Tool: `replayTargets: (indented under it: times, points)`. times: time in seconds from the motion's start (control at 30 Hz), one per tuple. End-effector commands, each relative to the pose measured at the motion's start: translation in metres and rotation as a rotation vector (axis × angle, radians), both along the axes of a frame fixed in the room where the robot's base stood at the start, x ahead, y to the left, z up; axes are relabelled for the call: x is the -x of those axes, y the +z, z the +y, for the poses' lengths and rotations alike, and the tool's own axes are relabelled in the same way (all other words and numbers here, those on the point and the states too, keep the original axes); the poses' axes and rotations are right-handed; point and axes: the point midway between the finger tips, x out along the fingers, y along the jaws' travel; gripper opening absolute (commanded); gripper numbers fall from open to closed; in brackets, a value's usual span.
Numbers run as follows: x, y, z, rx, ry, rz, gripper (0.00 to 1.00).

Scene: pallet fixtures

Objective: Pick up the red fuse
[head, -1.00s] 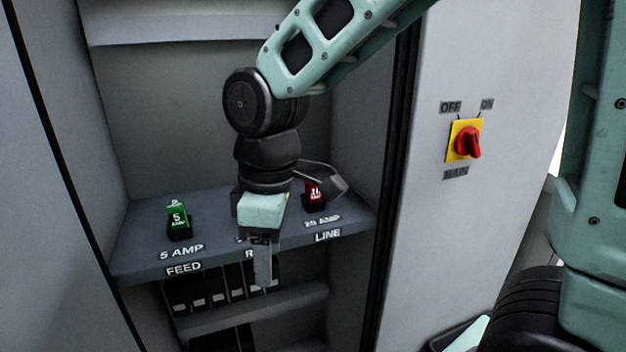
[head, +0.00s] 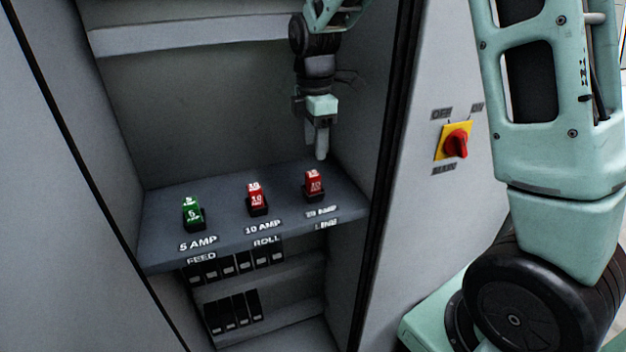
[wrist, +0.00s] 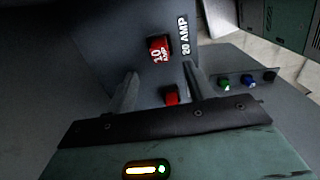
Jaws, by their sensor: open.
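Two red fuses stand in black holders on the cabinet shelf. The middle fuse (head: 257,196) is behind the label "10 AMP ROLL". The right fuse (head: 314,184) is behind "20 AMP LINE". In the wrist view a red fuse marked 10 AMP (wrist: 160,49) stands beside the "20 AMP" label, beyond the fingertips. Another red piece (wrist: 171,97) shows lower between the fingers, partly hidden by the gripper body. My gripper (head: 320,155) is above the right fuse, apart from it. In the wrist view my gripper (wrist: 160,72) is open and empty.
A green 5 AMP fuse (head: 193,214) stands at the left of the shelf (head: 165,236). Cabinet walls close in on both sides. A red main switch (head: 456,144) is on the panel to the right. Black breakers (head: 232,311) sit below the shelf.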

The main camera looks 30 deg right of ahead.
Motion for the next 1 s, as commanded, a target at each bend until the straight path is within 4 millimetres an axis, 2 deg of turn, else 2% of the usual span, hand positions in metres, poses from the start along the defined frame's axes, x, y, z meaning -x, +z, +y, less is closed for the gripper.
replayTargets:
  times: [0.2, 0.47, 0.73, 1.0]
  points:
    - [0.000, -0.034, 0.000, -0.001, 0.000, 0.003, 0.53]
    - [0.000, -0.051, 0.001, 0.000, 0.000, 0.004, 0.53]
    - [0.000, -0.086, 0.003, -0.001, -0.002, 0.003, 0.53]
    - [-0.001, -0.096, 0.003, -0.001, 0.000, -0.001, 0.53]
